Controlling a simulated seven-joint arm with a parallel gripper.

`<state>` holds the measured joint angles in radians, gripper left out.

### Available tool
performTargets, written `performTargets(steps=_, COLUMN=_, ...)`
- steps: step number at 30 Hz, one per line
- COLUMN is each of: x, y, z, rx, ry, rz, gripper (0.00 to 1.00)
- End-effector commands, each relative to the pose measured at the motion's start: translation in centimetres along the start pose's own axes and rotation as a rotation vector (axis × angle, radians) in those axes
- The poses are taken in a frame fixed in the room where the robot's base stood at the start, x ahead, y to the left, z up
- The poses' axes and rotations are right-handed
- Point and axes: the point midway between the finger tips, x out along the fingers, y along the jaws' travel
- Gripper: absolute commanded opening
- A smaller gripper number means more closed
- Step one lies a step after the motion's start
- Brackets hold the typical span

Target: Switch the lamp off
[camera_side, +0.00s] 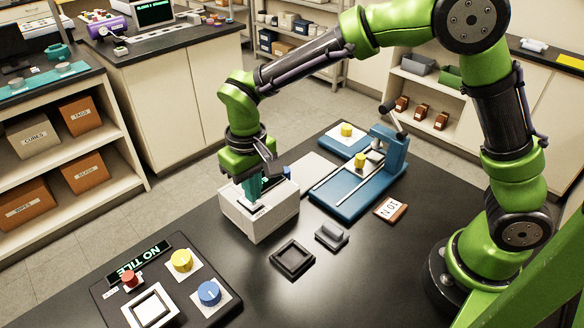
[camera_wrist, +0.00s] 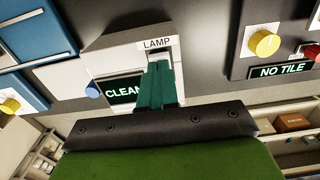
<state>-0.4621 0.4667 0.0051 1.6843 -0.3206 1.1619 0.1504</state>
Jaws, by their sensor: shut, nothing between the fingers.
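The lamp switch is on a white box (camera_side: 270,216) in the middle of the black table. In the wrist view its label LAMP (camera_wrist: 157,43) shows just beyond my fingertips, with a pale switch surround (camera_wrist: 176,50) around them. My gripper (camera_side: 252,202) points down over the top of the box, its teal fingers together and empty. In the wrist view the fingers (camera_wrist: 160,66) reach to the switch area and cover most of it. I cannot tell whether they touch the switch or which way it is set.
A display reading CLEAN (camera_wrist: 124,89) and a blue knob (camera_wrist: 92,90) are beside the switch. A blue stand (camera_side: 345,198) is right of the box. A panel with NO TILE (camera_side: 140,263), knobs and a red button is at front left. A dark square frame (camera_side: 292,260) lies in front.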

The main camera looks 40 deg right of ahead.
Motion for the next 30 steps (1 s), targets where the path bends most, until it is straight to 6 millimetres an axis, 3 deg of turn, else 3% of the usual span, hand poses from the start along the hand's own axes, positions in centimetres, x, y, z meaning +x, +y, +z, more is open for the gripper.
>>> performTargets(steps=30, x=1.6, y=0.0, z=0.0, rx=0.001, ry=-0.001, rz=0.0, gripper=0.0)
